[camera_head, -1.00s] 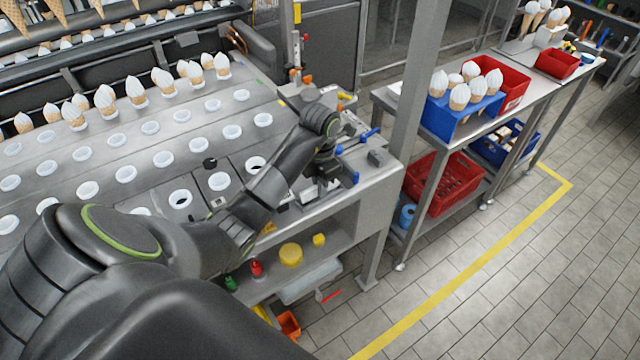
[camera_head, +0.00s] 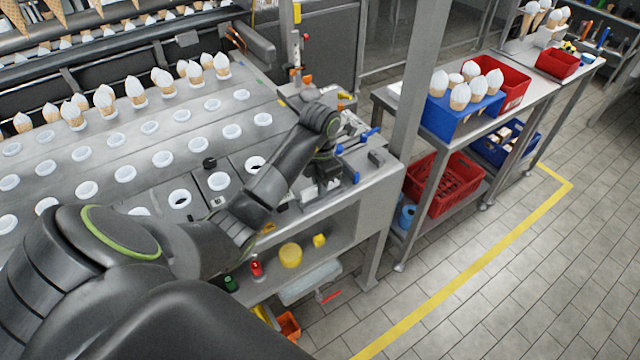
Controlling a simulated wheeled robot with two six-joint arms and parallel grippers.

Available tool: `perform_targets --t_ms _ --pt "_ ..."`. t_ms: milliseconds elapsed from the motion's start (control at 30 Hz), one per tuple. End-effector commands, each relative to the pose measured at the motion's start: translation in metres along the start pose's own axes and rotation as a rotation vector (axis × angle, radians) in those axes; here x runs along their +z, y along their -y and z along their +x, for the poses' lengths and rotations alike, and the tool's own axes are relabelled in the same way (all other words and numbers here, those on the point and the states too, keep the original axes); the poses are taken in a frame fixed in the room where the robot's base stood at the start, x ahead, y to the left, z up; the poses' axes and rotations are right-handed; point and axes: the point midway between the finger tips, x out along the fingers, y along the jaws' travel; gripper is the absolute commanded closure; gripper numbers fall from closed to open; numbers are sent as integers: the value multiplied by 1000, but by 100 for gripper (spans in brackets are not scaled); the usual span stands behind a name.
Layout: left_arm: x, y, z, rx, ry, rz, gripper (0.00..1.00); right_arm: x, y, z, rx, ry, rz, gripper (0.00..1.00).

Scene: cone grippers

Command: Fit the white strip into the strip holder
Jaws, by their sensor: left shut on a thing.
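My left arm reaches in from the lower left to the right end of the steel machine table. My left gripper (camera_head: 326,180) points down there, low over the table top near its front edge. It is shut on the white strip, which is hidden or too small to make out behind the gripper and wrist. The strip holder cannot be told apart from the small fittings around the gripper. My right gripper is not in view.
Blue-handled clamps (camera_head: 358,142) and a small grey block (camera_head: 378,157) lie just right of the gripper. Rows of white cups and filled cones (camera_head: 135,90) cover the table to the left. A grey post (camera_head: 425,90) and a cart with a blue cone crate (camera_head: 450,118) stand to the right.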

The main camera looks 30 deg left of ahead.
Motion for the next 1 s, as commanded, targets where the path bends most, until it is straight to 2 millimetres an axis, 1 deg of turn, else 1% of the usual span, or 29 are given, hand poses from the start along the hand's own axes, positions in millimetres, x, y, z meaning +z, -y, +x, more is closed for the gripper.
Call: perform_targets --t_ms 233,800,833,1000 --pt "0 0 0 0 0 0 100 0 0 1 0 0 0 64" --pt "0 0 9 0 0 0 100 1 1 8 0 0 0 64" --pt "0 0 9 0 0 0 87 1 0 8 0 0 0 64" --pt "0 0 9 0 0 0 65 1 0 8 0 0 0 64"
